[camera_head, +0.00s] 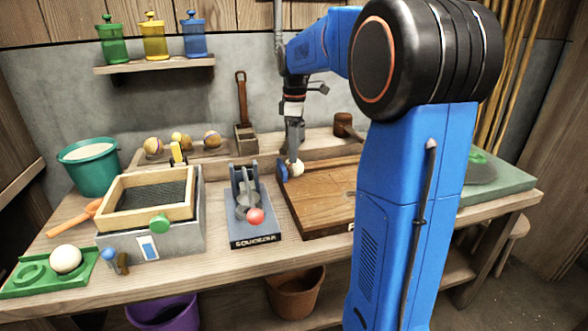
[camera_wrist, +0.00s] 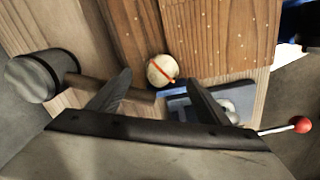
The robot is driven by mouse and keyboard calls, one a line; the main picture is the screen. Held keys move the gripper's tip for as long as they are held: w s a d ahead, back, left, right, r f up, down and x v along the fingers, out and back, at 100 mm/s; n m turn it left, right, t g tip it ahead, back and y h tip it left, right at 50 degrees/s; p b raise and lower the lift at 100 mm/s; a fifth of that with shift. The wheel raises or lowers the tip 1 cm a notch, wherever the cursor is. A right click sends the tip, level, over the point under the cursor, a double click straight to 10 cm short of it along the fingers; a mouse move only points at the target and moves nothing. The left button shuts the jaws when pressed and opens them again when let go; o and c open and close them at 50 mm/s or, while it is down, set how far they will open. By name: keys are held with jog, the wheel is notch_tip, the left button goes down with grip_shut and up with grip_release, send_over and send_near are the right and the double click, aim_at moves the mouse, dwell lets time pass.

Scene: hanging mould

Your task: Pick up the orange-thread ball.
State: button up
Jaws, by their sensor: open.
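A pale ball with an orange thread around it (camera_wrist: 161,69) lies by the edge of the wooden board in the wrist view. It also shows as a small pale ball (camera_head: 297,168) just below my gripper (camera_head: 294,148) in the head view. In the wrist view my gripper (camera_wrist: 157,82) is open and empty. The ball is a little beyond the fingertips, roughly in line with the gap between them. I cannot tell whether either finger touches it.
A mallet (camera_wrist: 40,76) lies left of the ball, its handle passing behind the left finger. A squeezer (camera_head: 250,205) with a red knob stands left of the board (camera_head: 322,205). Several banded balls (camera_head: 212,139) sit at the back. A white ball (camera_head: 66,259) sits on a green tray.

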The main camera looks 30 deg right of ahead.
aim_at(294, 168)
jog(key=shift+s+a+f, duration=0.1)
jog(key=shift+f, duration=1.2)
jog(key=shift+a+f, duration=0.1)
jog(key=shift+f, duration=1.2)
jog(key=c, duration=1.3)
jog(key=shift+r, duration=0.1)
